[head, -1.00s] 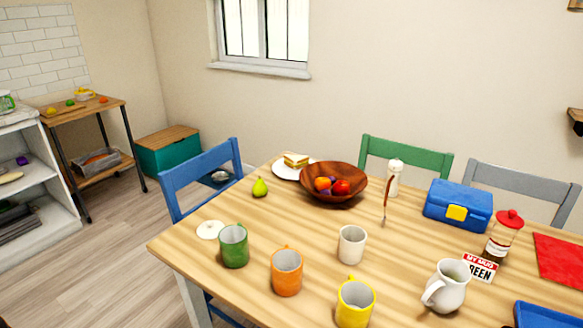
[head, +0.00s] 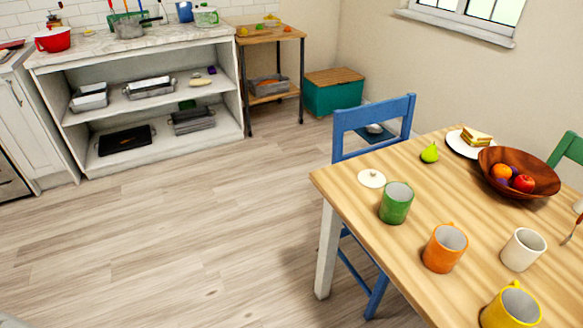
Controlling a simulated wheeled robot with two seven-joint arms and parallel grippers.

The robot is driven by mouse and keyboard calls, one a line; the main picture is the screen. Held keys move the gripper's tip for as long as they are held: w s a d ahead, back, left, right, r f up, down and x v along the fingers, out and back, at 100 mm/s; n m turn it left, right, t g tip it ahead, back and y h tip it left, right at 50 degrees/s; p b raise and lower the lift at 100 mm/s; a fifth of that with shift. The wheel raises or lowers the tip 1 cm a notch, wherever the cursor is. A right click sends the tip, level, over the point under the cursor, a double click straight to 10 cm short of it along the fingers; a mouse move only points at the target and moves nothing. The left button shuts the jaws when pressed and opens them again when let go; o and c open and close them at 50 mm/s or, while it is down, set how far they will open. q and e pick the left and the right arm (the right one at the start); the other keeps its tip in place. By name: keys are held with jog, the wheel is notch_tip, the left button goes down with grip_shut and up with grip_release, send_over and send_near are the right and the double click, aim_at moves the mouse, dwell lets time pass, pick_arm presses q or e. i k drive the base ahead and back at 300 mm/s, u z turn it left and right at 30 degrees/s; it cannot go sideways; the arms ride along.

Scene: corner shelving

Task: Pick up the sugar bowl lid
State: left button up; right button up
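A small round cream-white lid (head: 372,178) with a little knob lies flat on the wooden table (head: 440,236), near its left corner. It sits just behind and left of the green mug (head: 396,203), close to it. No bowl that it belongs to can be made out on the part of the table in view. Neither of my grippers shows in the head view.
Orange (head: 444,248), white (head: 523,250) and yellow (head: 511,305) mugs stand nearby on the table. A blue chair (head: 373,118) stands behind the table's left side. Left floor (head: 200,230) is clear.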

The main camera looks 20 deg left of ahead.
aim_at(373, 179)
jog(key=u, duration=0.25)
jog(key=i, duration=0.25)
jog(key=z, duration=0.05)
jog(key=k, duration=0.55)
jog(key=z, duration=0.4)
jog(key=i, duration=0.3)
jog(key=z, duration=3.75)
jog(key=k, duration=1.65)
jog(key=u, duration=0.35)
